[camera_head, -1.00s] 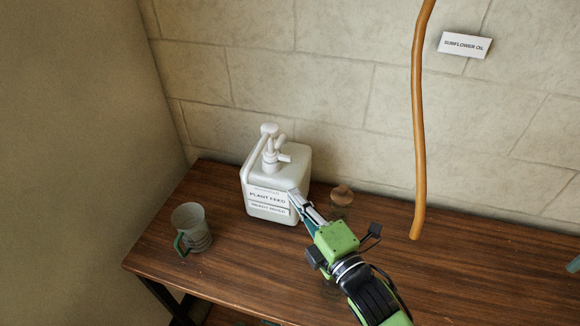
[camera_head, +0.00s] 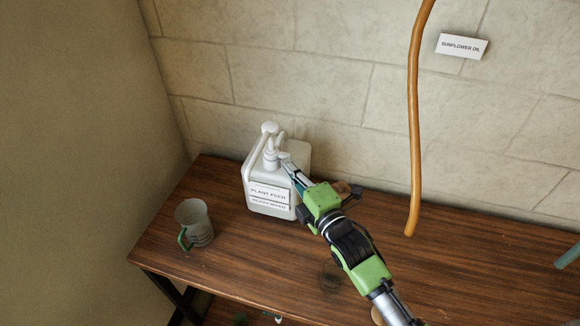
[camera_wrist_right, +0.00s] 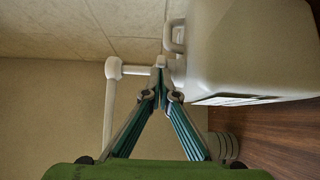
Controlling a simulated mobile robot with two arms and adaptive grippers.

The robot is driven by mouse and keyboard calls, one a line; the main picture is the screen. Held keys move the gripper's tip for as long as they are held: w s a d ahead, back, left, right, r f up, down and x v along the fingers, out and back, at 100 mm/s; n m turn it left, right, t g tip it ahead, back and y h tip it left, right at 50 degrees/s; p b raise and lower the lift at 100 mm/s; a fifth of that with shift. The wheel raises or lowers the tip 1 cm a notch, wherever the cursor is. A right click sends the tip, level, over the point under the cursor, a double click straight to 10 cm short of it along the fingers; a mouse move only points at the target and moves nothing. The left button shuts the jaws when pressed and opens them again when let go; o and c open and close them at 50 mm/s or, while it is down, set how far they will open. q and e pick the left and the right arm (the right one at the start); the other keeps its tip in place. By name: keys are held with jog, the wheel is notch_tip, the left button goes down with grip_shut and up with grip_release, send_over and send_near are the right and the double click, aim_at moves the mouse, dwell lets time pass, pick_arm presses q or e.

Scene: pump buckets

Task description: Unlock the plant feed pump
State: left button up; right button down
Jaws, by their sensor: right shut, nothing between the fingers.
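The plant feed pump is a white jug (camera_head: 272,188) with a "PLANT FEED" label, standing upright on the wooden table against the wall. Its white pump head (camera_head: 270,128) sits on top, with a spout tube down the left side and a small lever (camera_head: 285,156) at the collar. My right gripper (camera_head: 286,166) is shut and empty, its tips at the lever in front of the jug's neck. In the wrist view the closed fingertips (camera_wrist_right: 160,68) overlap the pump neck beside the jug body (camera_wrist_right: 250,45); contact cannot be told.
A translucent mug (camera_head: 195,222) with a green handle stands left of the jug. An orange-brown hose (camera_head: 414,130) hangs to the right. A small brown-topped object is partly hidden behind my right arm.

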jog(key=shift+w+d, duration=0.3)
jog(key=shift+d, duration=0.05)
dwell(0.3)
jog(key=shift+w+d, duration=0.55)
jog(key=shift+w, duration=0.15)
jog(key=shift+w+d, duration=0.3)
jog(key=shift+w, duration=0.5)
jog(key=shift+w+d+b, duration=0.1)
jog(key=shift+w+b, duration=0.3)
jog(key=shift+w, duration=1.55)
jog(key=v, duration=1.2)
